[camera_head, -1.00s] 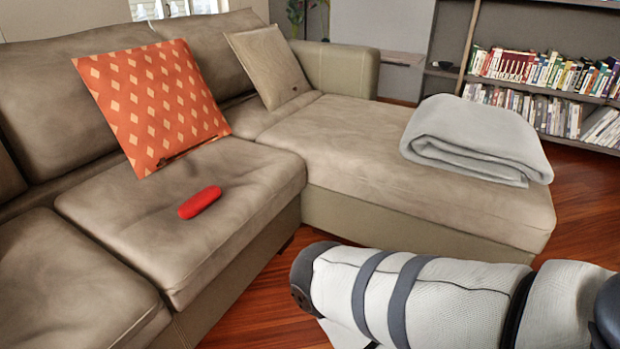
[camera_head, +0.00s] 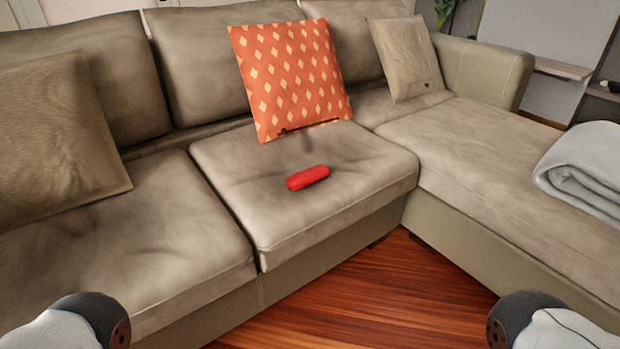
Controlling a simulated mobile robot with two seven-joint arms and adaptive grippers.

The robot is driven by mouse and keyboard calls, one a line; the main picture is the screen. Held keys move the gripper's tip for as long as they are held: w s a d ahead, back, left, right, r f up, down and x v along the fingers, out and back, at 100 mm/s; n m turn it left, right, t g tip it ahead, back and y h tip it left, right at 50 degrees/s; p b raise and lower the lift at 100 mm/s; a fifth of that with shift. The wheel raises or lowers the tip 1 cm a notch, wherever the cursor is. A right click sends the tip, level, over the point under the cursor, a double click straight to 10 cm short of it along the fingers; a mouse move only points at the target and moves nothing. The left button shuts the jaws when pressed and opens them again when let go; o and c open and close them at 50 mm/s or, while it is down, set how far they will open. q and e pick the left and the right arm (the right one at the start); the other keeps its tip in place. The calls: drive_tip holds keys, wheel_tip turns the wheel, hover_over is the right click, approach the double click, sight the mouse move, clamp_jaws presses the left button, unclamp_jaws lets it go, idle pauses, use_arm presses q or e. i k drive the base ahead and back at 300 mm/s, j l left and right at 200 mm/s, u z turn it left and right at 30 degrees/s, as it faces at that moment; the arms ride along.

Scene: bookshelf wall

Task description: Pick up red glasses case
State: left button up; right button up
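The red glasses case (camera_head: 307,178) lies on the middle seat cushion of the beige sofa (camera_head: 232,205). It is a rounded, elongated red shape, in front of the orange pillow (camera_head: 290,78). Parts of my two arms show at the bottom left and bottom right corners of the head view, both well apart from the case. Neither gripper is in view.
A beige pillow (camera_head: 405,57) leans at the sofa's corner, and another brown pillow (camera_head: 58,130) sits at the left. A folded grey blanket (camera_head: 588,172) lies on the chaise at the right. The wooden floor (camera_head: 370,300) in front of the sofa is clear.

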sight(304, 178)
drive_tip(key=i+l+u, duration=0.15)
drive_tip(key=i+l, duration=0.15)
drive_tip(key=i+l+u, duration=0.1)
drive_tip(key=i+l, duration=0.2)
drive_tip(key=l, duration=0.2)
drive_tip(key=i+l+u, duration=0.15)
drive_tip(key=i+l, duration=0.15)
drive_tip(key=l, duration=0.1)
